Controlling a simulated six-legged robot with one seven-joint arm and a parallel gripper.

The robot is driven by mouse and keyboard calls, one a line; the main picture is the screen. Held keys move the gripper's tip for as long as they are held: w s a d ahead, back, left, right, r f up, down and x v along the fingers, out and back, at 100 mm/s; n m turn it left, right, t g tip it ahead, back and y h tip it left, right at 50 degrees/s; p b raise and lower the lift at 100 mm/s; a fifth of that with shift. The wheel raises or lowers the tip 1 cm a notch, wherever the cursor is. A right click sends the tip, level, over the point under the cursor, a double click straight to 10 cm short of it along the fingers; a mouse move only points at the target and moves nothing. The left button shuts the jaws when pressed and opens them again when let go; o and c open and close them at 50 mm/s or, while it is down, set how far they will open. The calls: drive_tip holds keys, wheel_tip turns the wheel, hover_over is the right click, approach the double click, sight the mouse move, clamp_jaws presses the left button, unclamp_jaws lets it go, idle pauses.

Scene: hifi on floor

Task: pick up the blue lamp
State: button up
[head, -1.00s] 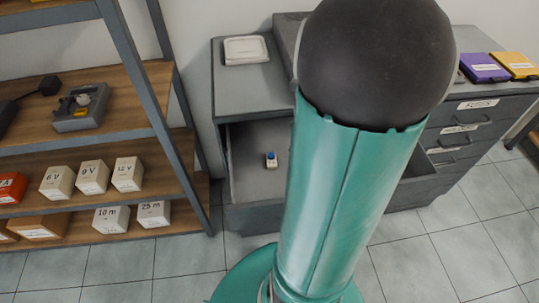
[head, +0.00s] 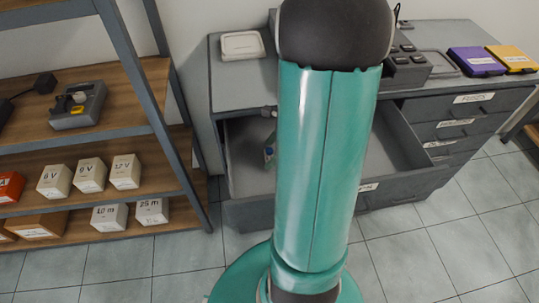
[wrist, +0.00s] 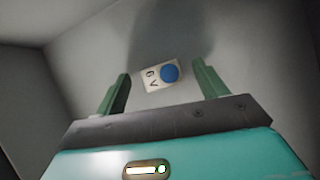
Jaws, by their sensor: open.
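The blue lamp is a small white block with a round blue top and the marking "6 V". In the wrist view the lamp (wrist: 169,74) lies on the grey drawer floor between the two green fingers of my gripper (wrist: 161,70), just beyond or level with their tips. The fingers are open, with a gap on either side of the lamp. In the head view the lamp (head: 268,153) shows small in the open drawer (head: 240,180), close to my gripper. My arm hides most of the gripper there.
Drawer walls surround the lamp, and the cabinet top (head: 235,75) overhangs the drawer's back. A white tray (head: 242,45), purple case (head: 476,62) and yellow case (head: 512,58) lie on the cabinet. A shelf (head: 120,80) with labelled boxes stands at left. The tiled floor is clear.

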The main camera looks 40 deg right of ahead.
drive_tip(key=shift+c, duration=0.4)
drive_tip(key=c, duration=0.9)
drive_tip(key=shift+d+r, duration=0.1)
drive_tip(key=shift+c, duration=0.2)
